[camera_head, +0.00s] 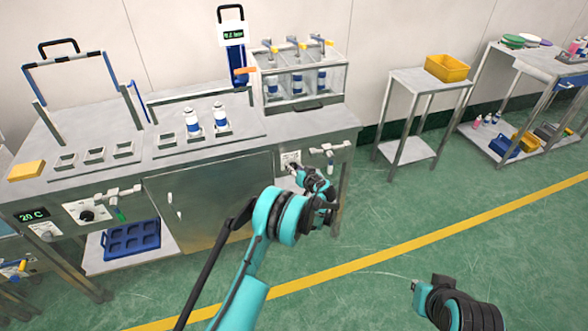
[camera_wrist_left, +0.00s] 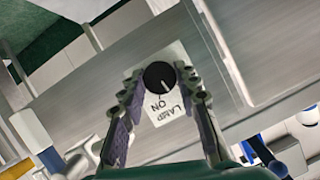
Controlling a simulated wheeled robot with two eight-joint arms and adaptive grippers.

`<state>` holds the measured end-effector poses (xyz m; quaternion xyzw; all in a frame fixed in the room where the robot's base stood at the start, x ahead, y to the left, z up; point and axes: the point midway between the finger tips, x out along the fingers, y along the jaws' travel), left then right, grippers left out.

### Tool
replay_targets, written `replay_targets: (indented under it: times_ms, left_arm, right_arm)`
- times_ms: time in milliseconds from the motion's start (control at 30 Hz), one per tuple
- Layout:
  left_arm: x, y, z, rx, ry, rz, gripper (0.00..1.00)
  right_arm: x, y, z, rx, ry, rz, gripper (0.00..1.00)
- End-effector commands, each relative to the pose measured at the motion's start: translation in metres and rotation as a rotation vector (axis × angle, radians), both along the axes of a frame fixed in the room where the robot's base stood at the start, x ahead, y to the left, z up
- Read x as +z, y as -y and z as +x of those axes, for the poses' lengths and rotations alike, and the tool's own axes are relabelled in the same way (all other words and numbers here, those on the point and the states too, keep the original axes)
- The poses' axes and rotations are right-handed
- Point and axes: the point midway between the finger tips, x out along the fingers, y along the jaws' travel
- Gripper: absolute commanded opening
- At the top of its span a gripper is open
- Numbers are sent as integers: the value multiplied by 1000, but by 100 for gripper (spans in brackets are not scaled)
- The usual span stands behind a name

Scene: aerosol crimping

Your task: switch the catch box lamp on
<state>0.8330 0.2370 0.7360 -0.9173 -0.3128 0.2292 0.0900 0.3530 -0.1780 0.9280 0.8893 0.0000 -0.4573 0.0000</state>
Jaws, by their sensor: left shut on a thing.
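The lamp knob (camera_wrist_left: 160,77) is black and round with a white pointer line. The line lies on the knob's side towards the ON lettering. My left gripper (camera_head: 293,168) is at the bench front, its fingertips (camera_wrist_left: 160,75) on both sides of the knob and shut on it. In the head view the label (camera_head: 290,157) shows just above the gripper, which hides the knob. My right gripper (camera_head: 416,288) is low at the right; its finger gap is unclear.
A clear-fronted box (camera_head: 310,84) with bottles stands on the bench (camera_head: 75,172) above. Two white-and-blue bottles (camera_head: 221,117) stand left of it. A valve handle (camera_head: 330,149) projects right of the label. A blue tray (camera_head: 131,239) lies below the bench. Open floor lies to the right.

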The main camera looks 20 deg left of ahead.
Motion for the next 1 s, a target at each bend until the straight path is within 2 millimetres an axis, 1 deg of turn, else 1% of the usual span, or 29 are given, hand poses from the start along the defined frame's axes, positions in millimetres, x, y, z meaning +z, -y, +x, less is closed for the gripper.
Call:
replay_targets:
  times_ms: [200, 500, 800, 1000]
  left_arm:
    - [-1, 2, 1, -1, -114, 170, 2]
    - [-2, 3, 2, 0, -256, 379, 2]
    - [-3, 3, 2, -1, -344, 510, 2]
    - [-3, 3, 2, -1, -371, 548, 2]
  right_arm:
    - [0, 0, 0, 0, 0, 0, 0]
    - [0, 0, 0, 0, 0, 0, 0]
    - [0, 0, 0, 0, 0, 0, 0]
    - [0, 0, 0, 0, 0, 0, 0]
